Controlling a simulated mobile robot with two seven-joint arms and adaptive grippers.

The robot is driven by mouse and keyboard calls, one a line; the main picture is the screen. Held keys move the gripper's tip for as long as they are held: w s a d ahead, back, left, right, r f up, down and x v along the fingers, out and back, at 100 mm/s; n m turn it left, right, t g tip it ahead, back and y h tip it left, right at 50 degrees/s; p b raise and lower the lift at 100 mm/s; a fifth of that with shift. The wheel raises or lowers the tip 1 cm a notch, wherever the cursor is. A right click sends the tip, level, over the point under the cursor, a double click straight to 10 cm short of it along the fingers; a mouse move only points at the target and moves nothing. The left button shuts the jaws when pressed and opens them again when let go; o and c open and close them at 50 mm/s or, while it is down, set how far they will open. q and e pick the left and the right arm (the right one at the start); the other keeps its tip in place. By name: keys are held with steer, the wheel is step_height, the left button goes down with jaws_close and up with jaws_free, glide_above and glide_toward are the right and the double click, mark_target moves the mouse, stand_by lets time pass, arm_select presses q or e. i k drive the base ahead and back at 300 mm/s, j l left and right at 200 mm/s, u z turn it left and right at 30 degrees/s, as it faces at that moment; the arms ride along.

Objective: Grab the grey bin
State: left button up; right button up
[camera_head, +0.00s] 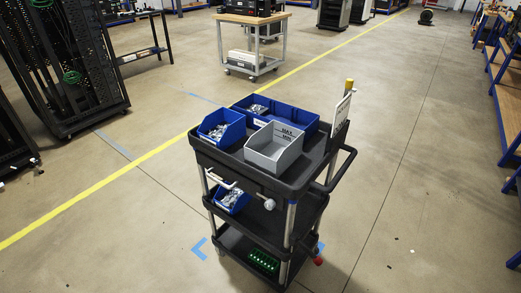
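The grey bin (274,148) sits upright on the top shelf of a black cart (293,188), near its front right part. It has dark lettering on its inner back wall and looks empty. A blue bin (221,128) with small metal parts stands to its left. More blue bins (290,112) stand behind it, one with small parts in it. Neither of my grippers shows in the head view, and nothing touches the grey bin except the cart and perhaps the bins beside it.
The cart has a handle (341,172) at right and an upright white panel (341,113) at its back right. A lower shelf holds a blue bin (233,201). A wooden-topped trolley (252,20) stands behind. Server racks (66,55) are at left. The floor around the cart is mostly clear.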

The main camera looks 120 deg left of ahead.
mark_target(271, 150)
steer(key=l+u, duration=0.15)
steer(key=u, duration=3.4)
